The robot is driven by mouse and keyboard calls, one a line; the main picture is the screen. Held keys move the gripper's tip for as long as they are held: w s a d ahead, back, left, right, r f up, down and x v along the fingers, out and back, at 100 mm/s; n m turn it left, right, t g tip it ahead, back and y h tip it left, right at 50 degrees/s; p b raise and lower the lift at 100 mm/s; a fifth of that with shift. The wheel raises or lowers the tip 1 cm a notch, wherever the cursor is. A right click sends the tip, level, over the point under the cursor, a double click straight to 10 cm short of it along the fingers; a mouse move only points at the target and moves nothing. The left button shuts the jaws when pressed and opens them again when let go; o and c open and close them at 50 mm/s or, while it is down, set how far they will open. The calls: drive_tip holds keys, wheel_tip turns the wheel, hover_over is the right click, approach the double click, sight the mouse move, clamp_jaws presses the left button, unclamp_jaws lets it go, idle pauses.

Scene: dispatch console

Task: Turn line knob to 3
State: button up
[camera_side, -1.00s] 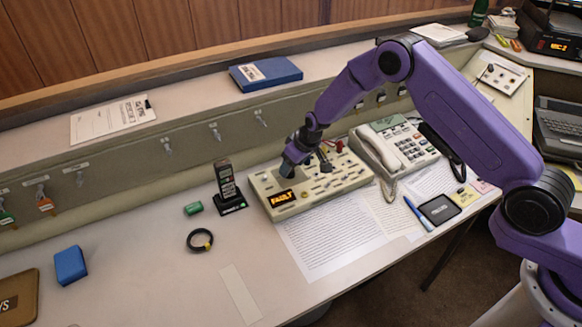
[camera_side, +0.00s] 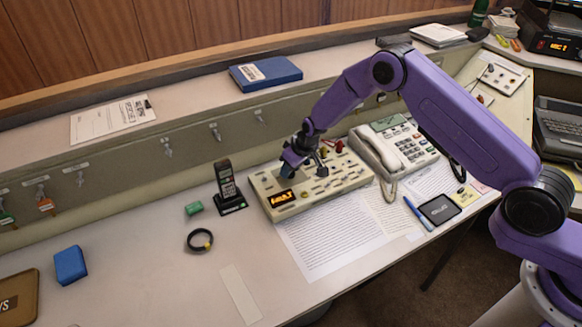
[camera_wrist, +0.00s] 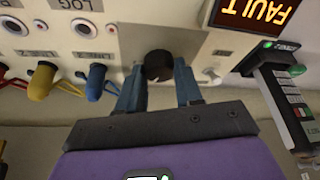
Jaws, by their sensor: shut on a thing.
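The console (camera_side: 262,205) is a cream panel on the desk, with a lit orange FAULT display (camera_side: 284,199) at its front left. The wrist view also shows this display (camera_wrist: 253,14), upside down. My gripper (camera_side: 288,168) is low over the console's left part. In the wrist view, my gripper (camera_wrist: 158,84) has its two blue-grey fingers on either side of a round black knob (camera_wrist: 158,65) and is shut on it. I take it for the line knob. Its pointer and number marks cannot be made out.
Cables with yellow (camera_wrist: 42,80) and blue (camera_wrist: 95,82) plugs stand beside the knob. A small toggle (camera_wrist: 212,74) is on its other side. A black handset in its stand (camera_side: 228,190) is left of the console. A desk phone (camera_side: 392,150) stands to its right.

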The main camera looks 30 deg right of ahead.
drive_tip(key=shift+a+m, duration=0.1)
drive_tip(key=shift+m, duration=0.5)
drive_tip(key=shift+a+m+h, duration=0.1)
drive_tip(key=shift+m+h, duration=0.9)
drive_tip(key=shift+m, duration=0.9)
drive_tip(key=shift+m+h, duration=0.9)
drive_tip(key=shift+m, duration=1.6)
drive_tip(key=o, duration=1)
drive_tip(key=v, duration=1.7)
drive_tip(key=shift+w+a+r, duration=0.15)
drive_tip(key=shift+w+r, duration=0.15)
drive_tip(key=shift+r, duration=0.05)
